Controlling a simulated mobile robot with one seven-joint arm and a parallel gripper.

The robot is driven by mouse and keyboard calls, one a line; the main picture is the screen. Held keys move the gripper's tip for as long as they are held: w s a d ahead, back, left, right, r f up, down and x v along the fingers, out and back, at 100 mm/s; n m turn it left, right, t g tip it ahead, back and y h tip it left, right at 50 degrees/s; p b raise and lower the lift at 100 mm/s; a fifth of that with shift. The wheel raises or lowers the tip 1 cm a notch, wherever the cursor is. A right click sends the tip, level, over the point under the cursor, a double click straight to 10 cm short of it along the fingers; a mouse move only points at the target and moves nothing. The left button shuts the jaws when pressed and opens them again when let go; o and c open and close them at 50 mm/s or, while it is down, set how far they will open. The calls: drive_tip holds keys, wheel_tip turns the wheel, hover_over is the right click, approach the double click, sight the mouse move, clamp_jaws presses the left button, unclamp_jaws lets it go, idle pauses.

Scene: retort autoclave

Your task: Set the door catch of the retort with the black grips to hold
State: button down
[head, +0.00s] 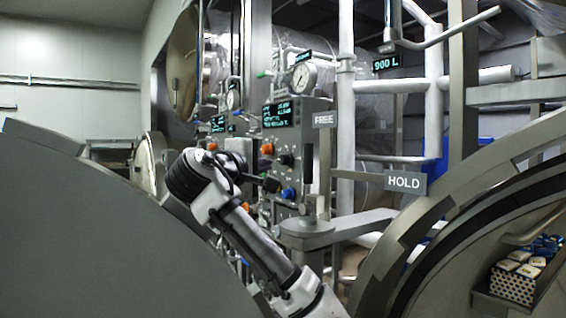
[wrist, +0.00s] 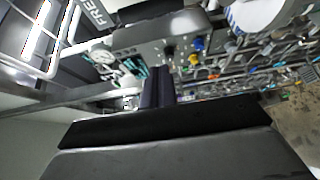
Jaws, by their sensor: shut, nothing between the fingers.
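My gripper (head: 268,184) is at the end of my white arm, in front of the control panel in the head view. It is shut and empty; its dark fingers (wrist: 158,75) point up the wrist view. Right of it in the head view, a dark upright grip (head: 308,163) stands by the FREE sign (head: 324,119), apparently the door catch's handle. A grey catch bracket (head: 335,227) lies below. The HOLD sign (head: 404,182) is further right on a flat bar. In the wrist view, a grey part (wrist: 160,33) with a dark top lies beyond the fingers.
The control panel (head: 287,150) carries a lit display, coloured knobs and a gauge (head: 303,76). A grey curved surface (head: 110,235) fills the lower left. White pipes (head: 345,110) stand behind.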

sight(308, 175)
drive_tip(key=w+d+p, duration=0.6)
drive_tip(key=shift+w+d, duration=0.2)
drive_tip(key=shift+d, duration=0.2)
drive_tip(key=shift+r, duration=0.1)
drive_tip(key=shift+b, duration=0.3)
drive_tip(key=shift+s+d+m+b, duration=0.2)
drive_tip(key=shift+s+m+b, duration=0.05)
drive_tip(key=shift+m+b, duration=0.15)
